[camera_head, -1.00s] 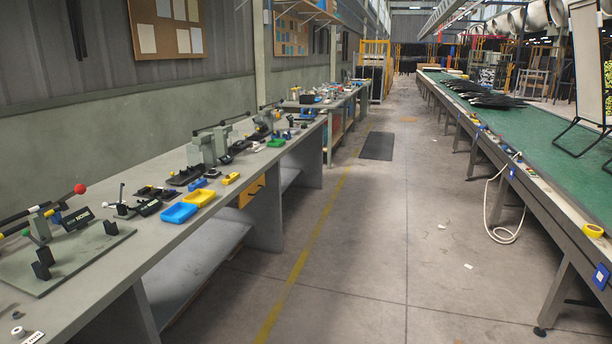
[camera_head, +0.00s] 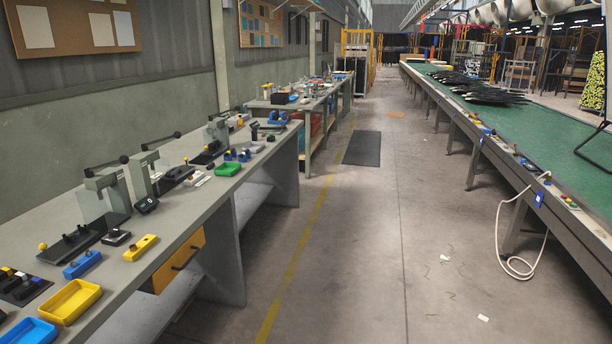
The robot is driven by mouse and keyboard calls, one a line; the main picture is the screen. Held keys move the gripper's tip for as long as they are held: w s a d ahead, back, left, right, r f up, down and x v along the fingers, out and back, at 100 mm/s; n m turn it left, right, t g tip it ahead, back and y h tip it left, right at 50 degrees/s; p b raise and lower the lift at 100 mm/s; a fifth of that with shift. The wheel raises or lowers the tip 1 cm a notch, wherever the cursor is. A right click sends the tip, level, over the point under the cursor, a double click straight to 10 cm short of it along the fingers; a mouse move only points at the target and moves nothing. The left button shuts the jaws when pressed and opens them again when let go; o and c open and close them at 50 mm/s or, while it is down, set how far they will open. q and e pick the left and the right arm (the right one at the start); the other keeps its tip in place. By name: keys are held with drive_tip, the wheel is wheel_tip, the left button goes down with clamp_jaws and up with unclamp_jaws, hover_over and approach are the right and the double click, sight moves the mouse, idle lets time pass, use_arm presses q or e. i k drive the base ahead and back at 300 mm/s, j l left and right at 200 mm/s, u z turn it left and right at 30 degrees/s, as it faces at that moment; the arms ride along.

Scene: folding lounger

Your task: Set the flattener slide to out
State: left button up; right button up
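I cannot make out which part is the flattener slide. A long grey workbench (camera_head: 225,185) on the left bears several small machines. Two grey press-like machines with dark levers, a nearer one (camera_head: 93,200) and one behind it (camera_head: 143,175), stand on its middle part. A small dark display unit (camera_head: 147,205) sits at the foot of the second. A black block with a yellow knob (camera_head: 72,243) lies in front of the nearer press. Further along stands another grey machine (camera_head: 217,132) with a black lever. Neither of my grippers is in view.
Yellow (camera_head: 70,301) and blue (camera_head: 28,332) trays lie at the near bench end, a green tray (camera_head: 228,169) further off. A green conveyor (camera_head: 480,110) runs along the right, with a white hose (camera_head: 498,235) hanging down. The aisle floor (camera_head: 365,260) is mostly clear, with a dark mat (camera_head: 362,148).

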sight(213, 147)
drive_tip(key=i, duration=2.3)
